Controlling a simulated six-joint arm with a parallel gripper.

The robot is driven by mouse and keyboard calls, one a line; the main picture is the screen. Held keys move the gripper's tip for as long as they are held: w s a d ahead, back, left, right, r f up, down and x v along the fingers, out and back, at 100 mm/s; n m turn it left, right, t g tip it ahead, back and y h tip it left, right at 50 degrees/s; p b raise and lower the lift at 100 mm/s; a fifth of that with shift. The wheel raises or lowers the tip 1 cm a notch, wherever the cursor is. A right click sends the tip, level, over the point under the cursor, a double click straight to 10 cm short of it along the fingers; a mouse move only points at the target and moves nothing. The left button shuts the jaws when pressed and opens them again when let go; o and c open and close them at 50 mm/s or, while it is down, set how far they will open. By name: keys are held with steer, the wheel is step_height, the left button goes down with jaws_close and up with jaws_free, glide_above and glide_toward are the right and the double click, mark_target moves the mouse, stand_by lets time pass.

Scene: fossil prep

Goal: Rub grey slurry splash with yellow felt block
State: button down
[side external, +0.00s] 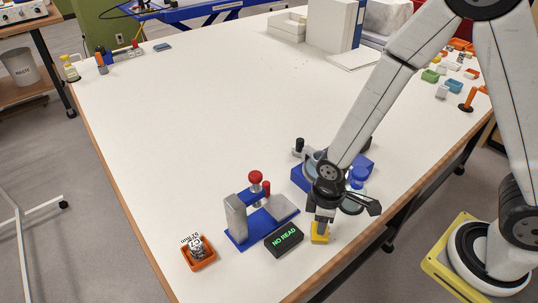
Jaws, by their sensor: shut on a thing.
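The yellow felt block (319,238) is at the lower middle of the side external view, near the table's right edge. My gripper (322,226) points down and is shut on the block from above. The block is at or just above the white tabletop; I cannot tell whether it touches. I cannot make out the grey slurry splash; it may be hidden by my gripper, the block or the things around them.
A black box reading "NO READ" (284,240) stands just left of the block. A blue-based press (240,222) and an orange tray (199,258) are farther left. Blue equipment (300,178) stands behind my gripper. The table's middle (230,110) is clear.

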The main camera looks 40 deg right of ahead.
steer(key=shift+a, duration=1)
steer(key=shift+d+f, duration=0.1)
steer(key=shift+d, duration=3.8)
step_height(320, 180, up, 8)
steer(key=shift+a+f, duration=0.1)
steer(key=shift+f, duration=0.05)
